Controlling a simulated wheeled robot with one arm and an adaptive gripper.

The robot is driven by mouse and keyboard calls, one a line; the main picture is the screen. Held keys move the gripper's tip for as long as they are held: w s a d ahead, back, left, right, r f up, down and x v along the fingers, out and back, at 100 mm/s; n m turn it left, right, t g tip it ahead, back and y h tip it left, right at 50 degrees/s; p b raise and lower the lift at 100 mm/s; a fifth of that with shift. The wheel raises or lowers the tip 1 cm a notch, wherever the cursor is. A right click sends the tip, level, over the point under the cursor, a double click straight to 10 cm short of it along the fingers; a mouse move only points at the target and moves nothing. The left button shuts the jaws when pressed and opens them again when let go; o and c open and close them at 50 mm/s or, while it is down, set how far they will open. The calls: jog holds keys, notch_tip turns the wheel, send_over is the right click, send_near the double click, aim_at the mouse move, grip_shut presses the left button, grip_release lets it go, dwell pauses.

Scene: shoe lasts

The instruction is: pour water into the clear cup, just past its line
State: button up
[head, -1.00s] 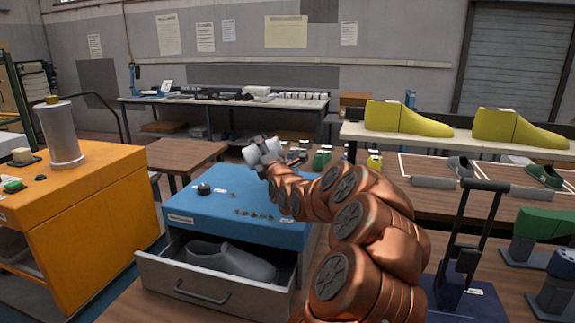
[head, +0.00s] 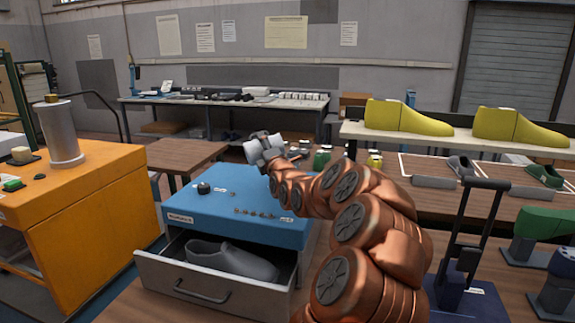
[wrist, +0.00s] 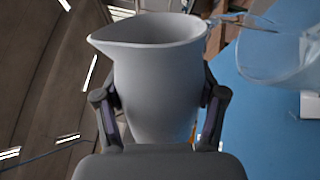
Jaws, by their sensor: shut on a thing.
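My gripper (wrist: 160,112) is shut on a plain light-grey pitcher (wrist: 158,75), with one finger on each side of its body. In the wrist view the pitcher's mouth is at the top and its spout points left. The ceiling shows left and the blue top right, so the pitcher looks strongly tilted. The clear cup (wrist: 275,55) is at the upper right, partly cut off by the frame. Clear streaks show between the pitcher's right rim and the cup; I cannot tell whether they are flowing water. The cup's line and level cannot be read. In the head view, my gripper (head: 268,152) is above the blue cabinet.
The blue cabinet (head: 215,210) has a dark knob and small pieces on top. Its open drawer (head: 205,288) holds a grey shoe last (head: 232,260). An orange cabinet (head: 85,225) stands left. Small green and yellow containers (head: 322,159) stand behind my arm.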

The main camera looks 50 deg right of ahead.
jog(key=shift+d+r, duration=0.1)
jog(key=shift+r, duration=0.15)
jog(key=shift+r+m+b, duration=0.25)
jog(key=shift+m+b, duration=0.05)
jog(key=shift+m, duration=0.1)
jog(key=shift+a+f+m+b, duration=0.25)
jog(key=shift+m+b, duration=0.45)
jog(key=shift+b, duration=0.2)
dwell(0.4)
jog(key=shift+a+r+n+p, duration=0.1)
jog(key=shift+r+n+p, duration=0.5)
jog(key=shift+p, duration=0.65)
jog(key=f, duration=0.1)
jog(key=f+n, duration=0.1)
jog(key=a+p, duration=0.1)
jog(key=shift+w+f+n, duration=0.3)
jog(key=shift+f+n, duration=0.1)
jog(key=shift+f+b, duration=0.3)
jog(key=shift+b, duration=0.05)
jog(key=shift+n+b, duration=0.5)
jog(key=shift+b, duration=0.3)
jog(key=shift+b, duration=0.3)
